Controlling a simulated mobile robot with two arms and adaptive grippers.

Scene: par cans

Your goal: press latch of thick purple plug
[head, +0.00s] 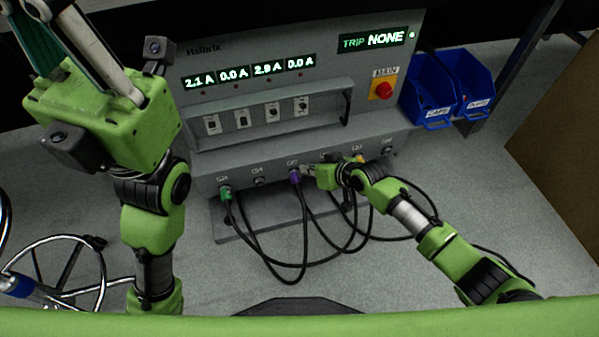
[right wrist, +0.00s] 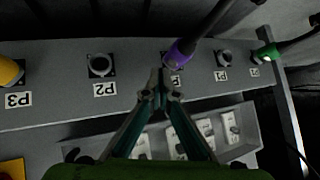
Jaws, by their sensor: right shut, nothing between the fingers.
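The thick purple plug (head: 295,176) sits in a socket on the sloped front ledge of the grey panel, with a black cable hanging from it. My right gripper (head: 307,170) is just right of it, close to its side. In the right wrist view the purple plug (right wrist: 181,50) is just beyond my shut, empty fingertips (right wrist: 160,78). Whether they touch the plug is unclear, and its latch is too small to make out. My left gripper (head: 75,45) is raised at the upper left, its fingertips cut off by the frame.
A green plug (head: 225,192) is in the leftmost socket; a yellow plug (head: 359,158) is beyond my right gripper. Empty sockets lie between. Black cables loop below the ledge. Blue bins (head: 430,95) and a red main knob (head: 383,89) are at the right.

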